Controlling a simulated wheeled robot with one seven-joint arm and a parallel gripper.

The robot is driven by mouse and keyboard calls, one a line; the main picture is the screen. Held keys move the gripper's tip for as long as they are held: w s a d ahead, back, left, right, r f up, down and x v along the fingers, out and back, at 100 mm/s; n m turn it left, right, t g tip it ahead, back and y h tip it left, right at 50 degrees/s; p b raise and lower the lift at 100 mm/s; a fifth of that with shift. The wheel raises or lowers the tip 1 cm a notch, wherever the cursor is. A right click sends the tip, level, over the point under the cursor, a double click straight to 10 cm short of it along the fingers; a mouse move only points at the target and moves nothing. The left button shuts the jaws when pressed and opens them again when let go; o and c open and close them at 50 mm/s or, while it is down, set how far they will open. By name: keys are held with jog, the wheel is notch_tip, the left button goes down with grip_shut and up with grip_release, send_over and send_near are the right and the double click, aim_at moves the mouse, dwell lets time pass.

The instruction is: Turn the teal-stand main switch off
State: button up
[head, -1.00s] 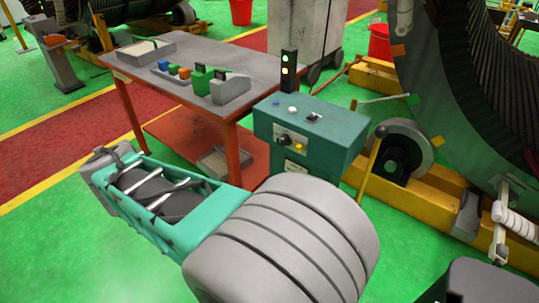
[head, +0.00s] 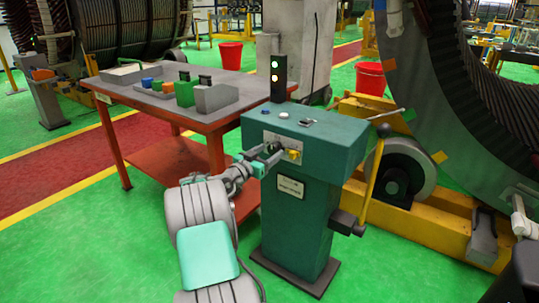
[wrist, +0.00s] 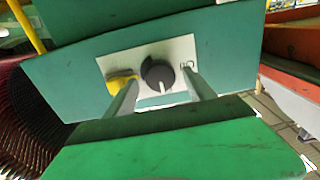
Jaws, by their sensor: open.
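The teal stand (head: 300,215) stands upright right of centre in the head view. On its front is a pale plate with the main switch, a round black knob (wrist: 158,75) with a light pointer mark directed downward in the wrist view. My gripper (head: 264,157) is at the stand's front and hides most of the knob in the head view. In the wrist view its two fingers (wrist: 161,84) are open, one on each side of the knob. I cannot tell whether they touch it. A yellow part (wrist: 121,81) sits beside the knob, by the left finger.
A signal light (head: 277,75) with two lit lamps and some buttons (head: 283,115) are on the stand's top. A yellow-handled lever (head: 373,175) is at its right. A red-framed table (head: 170,98) with small coloured blocks stands left. A large stator ring (head: 445,110) is at right.

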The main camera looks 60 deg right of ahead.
jog(key=shift+d, duration=0.3)
jog(key=shift+c, duration=0.3)
jog(key=c, duration=1.3)
